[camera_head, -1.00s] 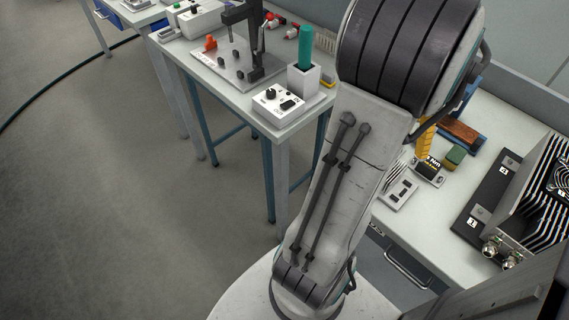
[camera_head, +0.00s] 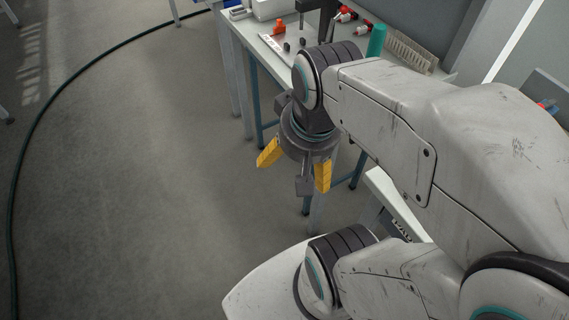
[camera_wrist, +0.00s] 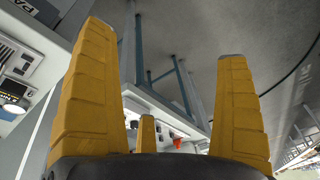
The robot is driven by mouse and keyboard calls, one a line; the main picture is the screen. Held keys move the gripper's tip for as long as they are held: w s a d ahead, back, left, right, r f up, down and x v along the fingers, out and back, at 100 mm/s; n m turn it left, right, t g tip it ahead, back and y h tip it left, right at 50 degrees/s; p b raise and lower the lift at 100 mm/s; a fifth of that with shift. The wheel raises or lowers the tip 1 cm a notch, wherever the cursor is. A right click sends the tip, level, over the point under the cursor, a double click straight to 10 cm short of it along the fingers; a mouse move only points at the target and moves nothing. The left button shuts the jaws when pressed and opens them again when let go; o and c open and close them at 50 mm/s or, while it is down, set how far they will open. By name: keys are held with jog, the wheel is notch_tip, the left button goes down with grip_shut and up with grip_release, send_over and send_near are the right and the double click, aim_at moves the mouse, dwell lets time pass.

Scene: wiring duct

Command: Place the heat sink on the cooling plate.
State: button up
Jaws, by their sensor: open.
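My gripper (camera_head: 296,165) has its yellow fingers spread apart with nothing between them. In the head view it hangs over the floor, just in front of a pale workbench. In the wrist view my gripper (camera_wrist: 164,45) shows the same fingers wide apart, with floor and blue bench legs beyond. I cannot make out the heat sink or the cooling plate in either current view. My own arm covers most of the right side of the head view and hides the bench there.
The pale workbench (camera_head: 256,58) carries an orange part (camera_head: 278,28), a teal cylinder (camera_head: 376,40) and a comb-like beige strip (camera_head: 408,50). A dark hose (camera_head: 45,105) curves across the open floor at left. The wrist view shows white equipment (camera_wrist: 18,60) at left.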

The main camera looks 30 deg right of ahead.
jog(key=a+n, duration=0.1)
jog(key=s+a+n, duration=0.1)
jog(key=n, duration=0.1)
jog(key=a+n, duration=0.1)
jog(key=shift+s+a+f+y, duration=0.1)
jog(key=shift+s+f+y, duration=0.1)
jog(key=shift+f+y, duration=0.15)
jog(key=shift+r+p, duration=0.85)
jog(key=shift+r, duration=0.1)
